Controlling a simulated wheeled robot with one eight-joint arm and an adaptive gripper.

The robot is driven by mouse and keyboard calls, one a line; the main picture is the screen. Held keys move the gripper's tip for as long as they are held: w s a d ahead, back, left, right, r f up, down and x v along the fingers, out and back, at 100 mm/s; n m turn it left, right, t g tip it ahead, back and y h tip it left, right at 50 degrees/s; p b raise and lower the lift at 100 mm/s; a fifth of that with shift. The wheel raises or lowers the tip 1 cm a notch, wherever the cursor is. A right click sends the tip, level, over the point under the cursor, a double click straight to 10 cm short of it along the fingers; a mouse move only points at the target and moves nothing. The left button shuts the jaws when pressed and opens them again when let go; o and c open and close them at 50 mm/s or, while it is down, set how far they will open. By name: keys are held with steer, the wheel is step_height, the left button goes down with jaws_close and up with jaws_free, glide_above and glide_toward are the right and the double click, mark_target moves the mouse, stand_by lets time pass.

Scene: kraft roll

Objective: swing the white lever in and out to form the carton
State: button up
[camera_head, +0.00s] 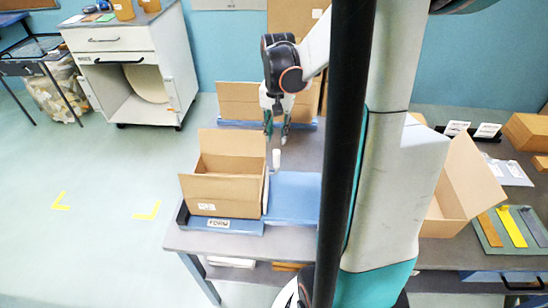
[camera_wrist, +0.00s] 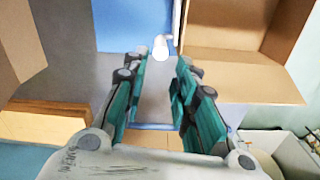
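An open brown carton (camera_head: 225,190) sits upright on the blue forming station (camera_head: 293,197), behind a front label reading FORM. The white lever (camera_head: 276,158) stands up beside the carton's right side. My gripper (camera_head: 276,135) points down just behind and above the lever. In the wrist view my gripper (camera_wrist: 162,68) has its two teal-padded fingers apart with nothing between them. The lever's white knob (camera_wrist: 160,47) shows just beyond the fingertips, apart from them as far as I can tell. The carton (camera_wrist: 235,70) lies to the right of the lever there.
Another open carton (camera_head: 457,185) stands on the right part of the bench, beside a green board (camera_head: 511,228) with coloured strips. Brown cardboard (camera_head: 238,100) stands behind my gripper. A white cabinet (camera_head: 130,65) is at the back left. My own arm and a dark column hide the middle.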

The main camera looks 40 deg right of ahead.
mark_target(277, 152)
step_height(277, 152, down, 12)
steer(key=b, duration=0.3)
steer(key=shift+r+b, duration=0.1)
steer(key=shift+b, duration=0.25)
jaws_close()
